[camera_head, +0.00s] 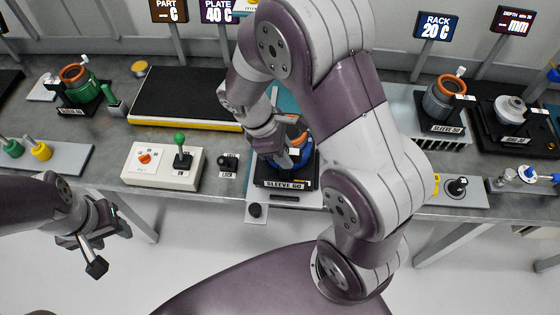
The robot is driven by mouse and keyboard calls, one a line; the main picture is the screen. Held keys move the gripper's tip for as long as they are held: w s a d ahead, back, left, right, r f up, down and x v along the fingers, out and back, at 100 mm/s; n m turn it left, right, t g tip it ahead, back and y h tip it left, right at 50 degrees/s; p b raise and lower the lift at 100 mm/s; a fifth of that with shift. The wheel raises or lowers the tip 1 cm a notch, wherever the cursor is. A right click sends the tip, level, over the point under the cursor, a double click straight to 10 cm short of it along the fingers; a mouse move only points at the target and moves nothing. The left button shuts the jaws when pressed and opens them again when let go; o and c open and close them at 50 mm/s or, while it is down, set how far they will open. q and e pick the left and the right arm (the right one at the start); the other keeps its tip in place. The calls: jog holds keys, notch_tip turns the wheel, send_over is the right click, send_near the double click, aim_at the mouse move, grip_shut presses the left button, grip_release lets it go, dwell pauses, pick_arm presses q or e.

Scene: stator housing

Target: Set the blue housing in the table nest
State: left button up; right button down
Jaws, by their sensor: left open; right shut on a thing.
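The blue housing (292,162), with an orange ring at its top, is at the middle of the bench, partly hidden by my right gripper and arm. My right gripper (285,152) is shut on it. The housing is over the black table nest (287,180) labelled "SLEEVE 60"; I cannot tell whether it is seated or just above. My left gripper (95,258) is open and empty, low at the left, in front of the bench edge and away from the housing.
A green housing (82,88) stands at the left and a grey one (442,100) at the right. A black plate (190,97), a control box (162,163) with a green-knobbed lever, and a lock knob (228,161) are left of the nest. My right arm covers the bench right of it.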

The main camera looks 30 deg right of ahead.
jog(key=shift+w+d+f, duration=0.15)
jog(key=shift+w+d, duration=0.05)
jog(key=shift+w, duration=0.1)
notch_tip(320, 180, down, 4)
jog(key=shift+s, duration=0.1)
jog(key=c, duration=0.9)
grip_release()
jog(key=shift+s, duration=0.1)
